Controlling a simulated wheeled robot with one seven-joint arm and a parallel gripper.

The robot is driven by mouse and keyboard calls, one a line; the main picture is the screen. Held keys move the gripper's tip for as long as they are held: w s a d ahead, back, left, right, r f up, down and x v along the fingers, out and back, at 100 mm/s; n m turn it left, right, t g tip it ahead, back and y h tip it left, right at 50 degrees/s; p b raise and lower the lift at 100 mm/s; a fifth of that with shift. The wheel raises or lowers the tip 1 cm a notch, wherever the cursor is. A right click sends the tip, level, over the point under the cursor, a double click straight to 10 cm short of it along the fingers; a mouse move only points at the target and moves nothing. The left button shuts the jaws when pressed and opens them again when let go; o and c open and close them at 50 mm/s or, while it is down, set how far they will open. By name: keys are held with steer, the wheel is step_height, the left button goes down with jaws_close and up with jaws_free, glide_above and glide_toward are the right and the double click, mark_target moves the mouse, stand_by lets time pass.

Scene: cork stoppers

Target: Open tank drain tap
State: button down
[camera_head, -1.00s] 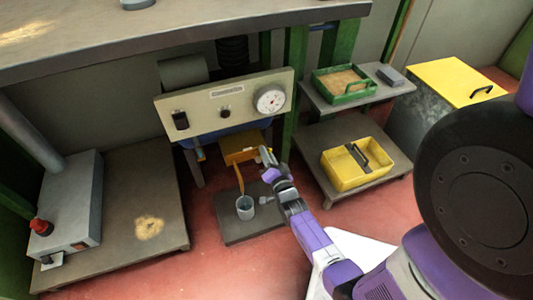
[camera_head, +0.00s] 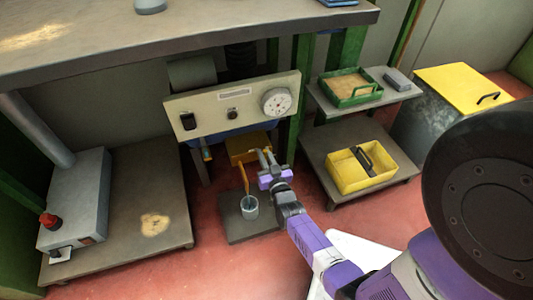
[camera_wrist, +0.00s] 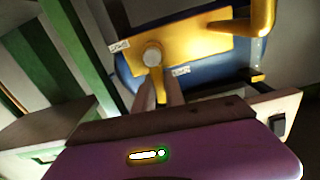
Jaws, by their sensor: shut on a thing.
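The drain tap's yellow body (camera_wrist: 185,38) fills the top of the wrist view, with a round grey pivot (camera_wrist: 152,56) and two small white labels I cannot read surely. A short yellow lever (camera_wrist: 158,86) runs from the pivot down between my fingers. The blue tank (camera_wrist: 200,82) is behind it. My gripper (camera_wrist: 160,94) is shut on the lever. In the head view my gripper (camera_head: 263,158) is in front of the yellow tap fitting (camera_head: 240,147), under the panel; the lever itself is too small to make out there.
A grey cup (camera_head: 249,208) with an orange rod-like piece above it stands on a low dark plate (camera_head: 235,230) below. The panel (camera_head: 215,108) with a dial overhangs the tap. A yellow tray (camera_head: 343,178) sits on a low shelf at right; red floor is open in front.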

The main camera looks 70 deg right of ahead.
steer(key=shift+w+a+f+n, duration=0.1)
steer(key=shift+a+n, duration=0.05)
steer(key=shift+n, duration=0.35)
steer(key=c, duration=1.4)
jaws_free()
steer(key=p+v, duration=0.2)
steer(key=v, duration=0.5)
steer(key=shift+s+a+p, duration=0.25)
steer(key=shift+s+p, duration=0.05)
